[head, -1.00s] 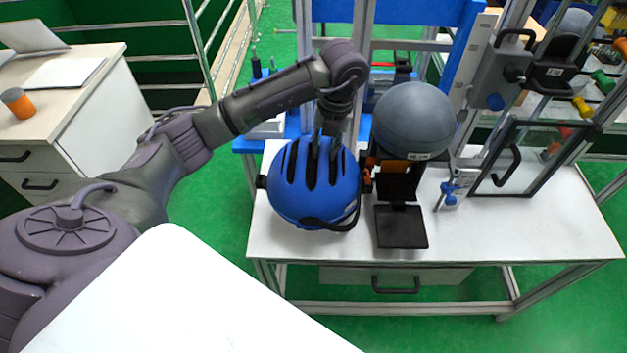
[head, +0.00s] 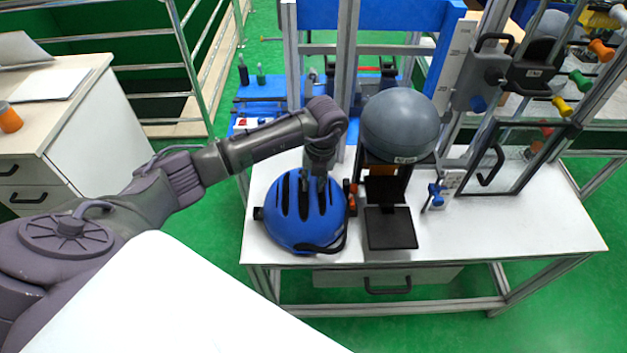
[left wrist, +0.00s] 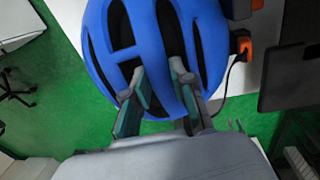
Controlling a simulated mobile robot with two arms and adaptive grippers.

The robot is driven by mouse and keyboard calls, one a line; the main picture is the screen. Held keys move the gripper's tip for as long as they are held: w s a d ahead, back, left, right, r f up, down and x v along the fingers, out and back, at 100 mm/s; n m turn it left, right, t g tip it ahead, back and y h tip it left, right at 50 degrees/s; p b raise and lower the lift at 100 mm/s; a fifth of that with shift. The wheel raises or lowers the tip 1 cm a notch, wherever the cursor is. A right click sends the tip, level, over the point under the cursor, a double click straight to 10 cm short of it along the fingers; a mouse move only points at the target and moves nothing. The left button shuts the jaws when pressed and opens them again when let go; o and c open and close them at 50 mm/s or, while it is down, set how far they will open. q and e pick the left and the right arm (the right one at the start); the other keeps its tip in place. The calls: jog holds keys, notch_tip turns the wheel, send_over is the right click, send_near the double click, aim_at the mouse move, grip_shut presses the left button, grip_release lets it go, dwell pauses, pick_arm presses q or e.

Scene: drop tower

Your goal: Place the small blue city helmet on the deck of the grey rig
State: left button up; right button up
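The blue helmet (head: 295,222) is upright at the left end of the white deck (head: 490,238) of the grey-framed rig. It looks to be resting on the deck or very close above it; its underside is hidden. My left gripper (head: 314,186) reaches down from above, with its fingertips in the helmet's top vents. In the left wrist view, the gripper (left wrist: 160,100) has one finger on each side of a blue rib of the helmet (left wrist: 110,60), and the fingers look closed on it. My right gripper is out of view.
A grey headform (head: 399,125) on a black stand is close to the helmet's right, with a black plate (head: 391,228) in front. A clear-paned frame (head: 525,165) stands further right. The deck's front right is free. A drawer cabinet (head: 50,130) is at left.

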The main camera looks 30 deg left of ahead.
pick_arm(q)
jog(key=o, duration=0.4)
jog(key=r, duration=0.4)
jog(key=d+r+b, duration=0.1)
jog(key=r, duration=0.7)
jog(key=shift+w+d, duration=0.2)
jog(key=shift+w, duration=0.1)
